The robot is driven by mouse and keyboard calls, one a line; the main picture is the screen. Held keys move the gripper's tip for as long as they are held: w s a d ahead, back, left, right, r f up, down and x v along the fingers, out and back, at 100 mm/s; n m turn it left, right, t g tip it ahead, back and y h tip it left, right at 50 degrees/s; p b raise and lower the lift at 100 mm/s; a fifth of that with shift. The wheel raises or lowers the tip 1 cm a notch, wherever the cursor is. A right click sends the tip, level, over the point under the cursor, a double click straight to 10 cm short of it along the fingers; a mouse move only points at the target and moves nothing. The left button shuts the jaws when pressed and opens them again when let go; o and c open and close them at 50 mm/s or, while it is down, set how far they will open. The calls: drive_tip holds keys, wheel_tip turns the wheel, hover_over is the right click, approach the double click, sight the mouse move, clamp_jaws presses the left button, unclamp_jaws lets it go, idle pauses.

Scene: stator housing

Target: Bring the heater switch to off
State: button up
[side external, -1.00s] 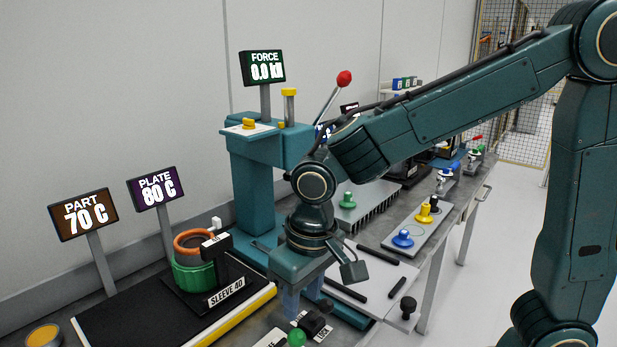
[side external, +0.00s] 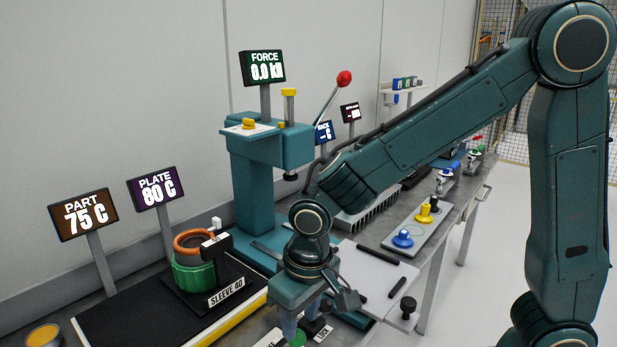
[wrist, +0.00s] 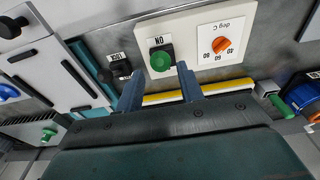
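The heater switch is a lever with a round green knob (wrist: 161,61) on a white panel (wrist: 208,18) in the wrist view. An ON label, upside down, shows just above the knob; no OFF label is readable. The green knob (side external: 296,339) also shows at the bottom of the side view, partly hidden by my gripper. My gripper (wrist: 160,85) is open and empty. Its two fingers stand apart, one to each side below the knob in the wrist view. I cannot tell whether they touch it.
An orange dial (wrist: 222,44) marked 40, 60, 80 deg C sits on the same panel. A black switch (wrist: 119,68) with a LOCK label is close by. The hot plate (side external: 125,318) carries an orange-ringed part in a green sleeve (side external: 194,276). The lever press (side external: 255,170) stands behind.

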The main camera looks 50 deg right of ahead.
sight(298, 333)
drive_tip(key=shift+w+f, duration=0.2)
drive_tip(key=shift+f, duration=1.5)
drive_tip(key=shift+f, duration=0.25)
